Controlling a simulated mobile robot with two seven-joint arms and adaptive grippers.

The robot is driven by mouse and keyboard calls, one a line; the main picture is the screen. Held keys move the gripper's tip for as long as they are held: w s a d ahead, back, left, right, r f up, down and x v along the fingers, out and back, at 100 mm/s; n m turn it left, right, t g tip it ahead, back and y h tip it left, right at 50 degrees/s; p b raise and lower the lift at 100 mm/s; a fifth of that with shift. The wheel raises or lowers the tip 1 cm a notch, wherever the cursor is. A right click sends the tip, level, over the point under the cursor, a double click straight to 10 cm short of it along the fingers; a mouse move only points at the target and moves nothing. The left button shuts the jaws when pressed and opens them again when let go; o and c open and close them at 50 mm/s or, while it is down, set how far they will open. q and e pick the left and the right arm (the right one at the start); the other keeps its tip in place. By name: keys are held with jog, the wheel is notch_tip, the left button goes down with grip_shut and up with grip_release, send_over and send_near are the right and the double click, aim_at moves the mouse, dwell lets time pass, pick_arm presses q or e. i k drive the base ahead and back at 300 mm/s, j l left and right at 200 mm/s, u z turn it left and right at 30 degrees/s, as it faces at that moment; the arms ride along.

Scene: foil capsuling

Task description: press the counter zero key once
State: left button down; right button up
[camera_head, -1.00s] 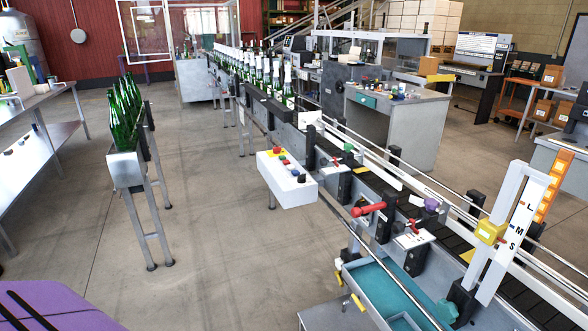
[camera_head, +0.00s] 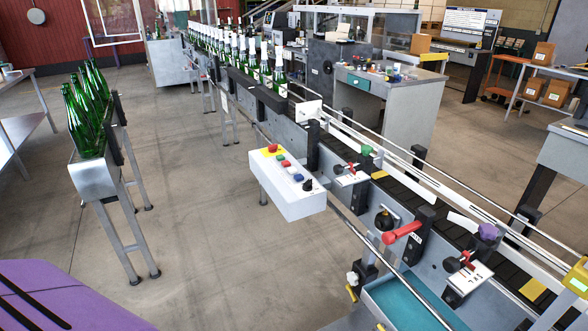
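A white control box (camera_head: 300,206) stands beside the conveyor near the middle of the head view. Its sloped top carries a red mushroom button on a yellow plate (camera_head: 272,149), small coloured keys including a green one, a red one and a blue one (camera_head: 298,178), and a black knob (camera_head: 308,186). The labels are too small to read, so I cannot tell which key is the counter zero key, or whether it is on this box. Neither of my grippers is in view.
The conveyor (camera_head: 400,190) runs from the back to the lower right. A red handle (camera_head: 402,233) and a teal tray (camera_head: 400,305) lie right of the box. A rack of green bottles (camera_head: 95,180) stands left. The floor (camera_head: 215,240) between rack and box is clear.

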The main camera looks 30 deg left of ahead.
aim_at(299, 178)
jog(key=i+j, duration=0.15)
jog(key=j, duration=0.25)
jog(key=i+j, duration=0.2)
jog(key=j, duration=0.15)
jog(key=i+j, duration=0.15)
jog(key=j, duration=0.25)
jog(key=i+j+z, duration=0.1)
jog(key=j, duration=0.25)
jog(key=i, duration=0.05)
